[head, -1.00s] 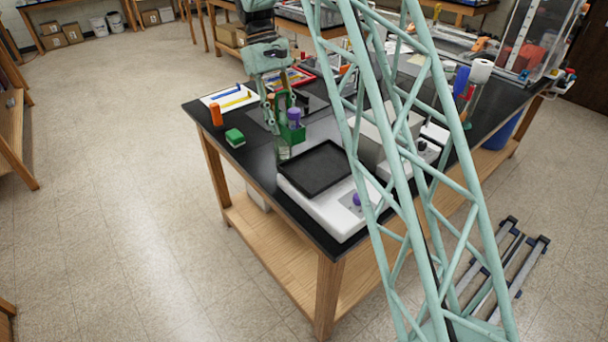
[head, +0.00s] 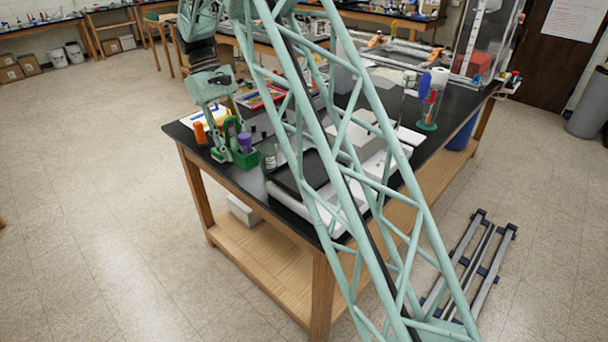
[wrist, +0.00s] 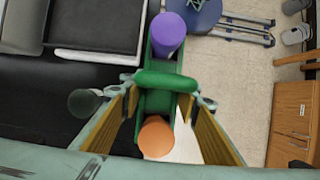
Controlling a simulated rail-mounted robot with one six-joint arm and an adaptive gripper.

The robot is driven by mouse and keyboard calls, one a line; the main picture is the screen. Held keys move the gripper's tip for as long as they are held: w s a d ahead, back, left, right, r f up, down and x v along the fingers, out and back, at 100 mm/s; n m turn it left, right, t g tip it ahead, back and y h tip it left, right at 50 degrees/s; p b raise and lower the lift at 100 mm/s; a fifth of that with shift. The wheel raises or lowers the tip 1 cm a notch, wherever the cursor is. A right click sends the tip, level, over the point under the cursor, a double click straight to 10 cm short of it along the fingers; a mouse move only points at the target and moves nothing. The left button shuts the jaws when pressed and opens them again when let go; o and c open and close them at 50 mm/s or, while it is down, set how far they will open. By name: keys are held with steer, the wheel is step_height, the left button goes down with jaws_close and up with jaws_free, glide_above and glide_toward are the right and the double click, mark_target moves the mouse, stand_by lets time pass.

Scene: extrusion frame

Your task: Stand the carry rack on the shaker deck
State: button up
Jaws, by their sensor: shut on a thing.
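My gripper (head: 224,148) is shut on the handle of the green carry rack (head: 243,158) near the table's left edge. In the wrist view both fingers flank the green handle (wrist: 165,80). A purple-capped tube (wrist: 167,32) stands at one end of the rack and an orange-capped one (wrist: 156,138) at the other. The rack looks upright; I cannot tell its height above the table. The white shaker (head: 290,205) with its dark deck (head: 312,172) lies to the right of the rack, partly behind my arm's lattice. The bare deck also shows in the wrist view (wrist: 95,22).
A dark bottle (head: 268,157) stands between rack and shaker; its cap (wrist: 84,103) is left of the fingers. The black tabletop (wrist: 45,110) ends close by, with floor (wrist: 232,85) beyond.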

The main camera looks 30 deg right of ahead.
steer(key=shift+d, duration=0.1)
stand_by(0.3)
steer(key=s+d+n+p, duration=0.1)
steer(key=d+n, duration=0.1)
steer(key=d, duration=0.6)
steer(key=s+d+n+t+h+p, duration=0.1)
steer(key=s+d+n, duration=0.1)
steer(key=d, duration=0.5)
steer(key=s+d+f+n+h+p, duration=0.1)
steer(key=s+d+n, duration=0.1)
steer(key=d, duration=0.6)
steer(key=shift+s+d+f+n+t+p, duration=0.15)
steer(key=shift+d+n+t+p, duration=0.15)
steer(key=shift+n+p, duration=0.15)
steer(key=s+d+n, duration=0.1)
steer(key=d, duration=0.1)
steer(key=s+d+n+t+p, duration=0.1)
steer(key=d, duration=0.1)
steer(key=s+d+n, duration=0.1)
steer(key=d+n, duration=0.1)
steer(key=shift+s+d+h, duration=0.25)
steer(key=shift+s+h, duration=0.05)
steer(key=shift+h, duration=0.1)
steer(key=s+d+n+t+p, duration=0.3)
steer(key=s+n, duration=0.4)
steer(key=s, duration=0.2)
steer(key=shift+d+f, duration=0.25)
steer(key=shift+f, duration=0.1)
steer(key=shift+w+a, duration=0.1)
steer(key=shift+a, duration=0.05)
